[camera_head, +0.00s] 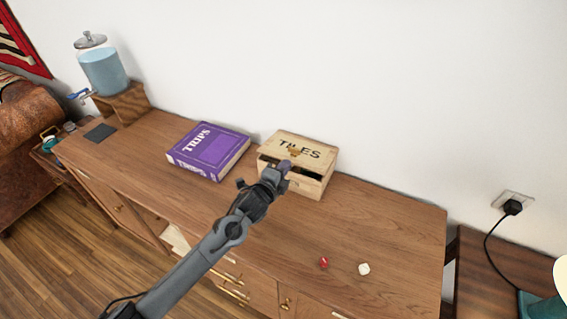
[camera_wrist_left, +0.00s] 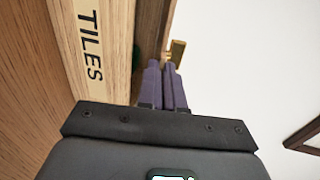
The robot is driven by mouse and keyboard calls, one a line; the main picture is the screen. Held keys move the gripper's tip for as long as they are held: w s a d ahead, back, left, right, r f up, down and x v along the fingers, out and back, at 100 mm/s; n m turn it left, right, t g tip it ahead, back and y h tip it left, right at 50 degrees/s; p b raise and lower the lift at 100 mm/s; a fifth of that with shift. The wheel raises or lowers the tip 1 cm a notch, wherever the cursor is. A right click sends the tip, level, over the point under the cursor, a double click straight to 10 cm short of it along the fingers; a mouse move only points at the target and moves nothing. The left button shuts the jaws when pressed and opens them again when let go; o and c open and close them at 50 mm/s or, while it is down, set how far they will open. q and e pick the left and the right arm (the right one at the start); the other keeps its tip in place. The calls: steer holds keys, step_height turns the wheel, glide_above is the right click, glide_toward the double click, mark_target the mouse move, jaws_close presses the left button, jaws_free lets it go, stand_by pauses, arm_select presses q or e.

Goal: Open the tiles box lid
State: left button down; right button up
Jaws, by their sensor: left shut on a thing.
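The tiles box (camera_head: 312,186) is a light wooden box on the sideboard, with "TILES" on its lid (camera_head: 308,150). The lid is partly raised, with a dark gap along the front. In the left wrist view, a "TILES" label (camera_wrist_left: 88,45) shows on the box's wood, and a bit of something green shows in the gap. My left gripper (camera_head: 285,165) is at the lid's front edge. Its purple fingers (camera_wrist_left: 164,72) are shut on the brass latch (camera_wrist_left: 177,52). The box's front is partly hidden by my arm. My right gripper is not in view.
A purple "TRIPS" book (camera_head: 208,150) lies left of the box. A red die (camera_head: 323,262) and a white die (camera_head: 364,269) lie near the sideboard's front edge. A drink dispenser (camera_head: 104,70) stands far left.

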arm_select(q)
steer(key=r+g+p, duration=0.1)
steer(key=r+p, duration=0.1)
steer(key=w+r+g+p, duration=0.1)
steer(key=r+p, duration=0.1)
steer(key=w+r+g+y+p, duration=0.1)
steer(key=r+p, duration=0.1)
steer(key=p, duration=0.1)
steer(key=shift+w+d+r, duration=0.1)
steer(key=shift+d+r, duration=0.15)
steer(key=shift+d, duration=0.15)
steer(key=shift+w+d+r+p, duration=0.3)
steer(key=shift+w+r, duration=0.3)
steer(key=shift+r, duration=0.2)
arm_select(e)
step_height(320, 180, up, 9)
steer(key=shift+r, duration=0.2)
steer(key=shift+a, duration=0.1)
arm_select(q)
steer(key=c, duration=1.3)
jaws_free()
steer(key=shift+a, duration=0.1)
